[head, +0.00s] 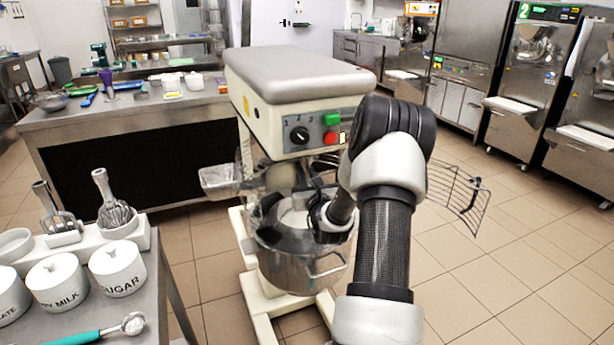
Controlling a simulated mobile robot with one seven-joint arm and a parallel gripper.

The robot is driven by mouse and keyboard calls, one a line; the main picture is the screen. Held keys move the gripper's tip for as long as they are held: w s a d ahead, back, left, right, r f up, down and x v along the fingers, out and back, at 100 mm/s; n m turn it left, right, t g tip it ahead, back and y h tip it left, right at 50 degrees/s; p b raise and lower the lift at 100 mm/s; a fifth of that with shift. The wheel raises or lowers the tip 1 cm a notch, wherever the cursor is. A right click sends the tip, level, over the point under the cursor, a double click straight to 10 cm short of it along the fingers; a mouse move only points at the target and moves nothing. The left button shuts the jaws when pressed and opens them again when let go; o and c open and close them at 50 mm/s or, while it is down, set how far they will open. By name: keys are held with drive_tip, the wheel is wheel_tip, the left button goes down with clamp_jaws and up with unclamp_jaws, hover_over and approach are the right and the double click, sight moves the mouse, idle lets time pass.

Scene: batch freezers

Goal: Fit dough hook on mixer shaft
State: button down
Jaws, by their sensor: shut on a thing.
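The mixer (295,85) stands in the middle of the head view, with a grey-topped cream head, a dial, and green and red buttons. Its steel bowl (283,262) sits below the head. My arm reaches in from the right, and my gripper (318,214) is low at the bowl's opening, under the mixer head. It is shut; what it holds is mostly hidden by my wrist and the bowl, and I cannot make out the dough hook's shape. The mixer shaft is hidden under the head, so I cannot tell whether the hook touches it.
The mixer's wire guard (456,196) is swung out to the right. A whisk (115,207) and another attachment (57,218) stand in a white holder at left, behind labelled jars (117,268). A steel counter (135,112) stands behind. The floor at right is clear.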

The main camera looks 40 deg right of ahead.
drive_tip(key=shift+r+p, duration=0.8)
drive_tip(key=shift+r, duration=0.4)
idle(1.9)
drive_tip(key=shift+d+y, duration=0.1)
drive_tip(key=shift+y, duration=0.2)
drive_tip(key=n+t+y, duration=0.1)
drive_tip(key=n+y, duration=0.2)
drive_tip(key=y, duration=0.1)
drive_tip(key=shift+d, duration=0.2)
drive_tip(key=n+y, duration=0.3)
drive_tip(key=y, duration=0.1)
drive_tip(key=shift+t+y, duration=0.3)
drive_tip(key=c, duration=2)
unclamp_jaws()
drive_tip(key=shift+n+y, duration=0.3)
drive_tip(key=shift+y, duration=0.2)
drive_tip(key=o, duration=0.5)
drive_tip(key=shift+a, duration=0.1)
drive_tip(key=shift+c, duration=0.2)
drive_tip(key=s+d+p, duration=0.1)
drive_tip(key=s+d, duration=0.1)
drive_tip(key=s, duration=1.5)
drive_tip(key=shift+d, duration=0.3)
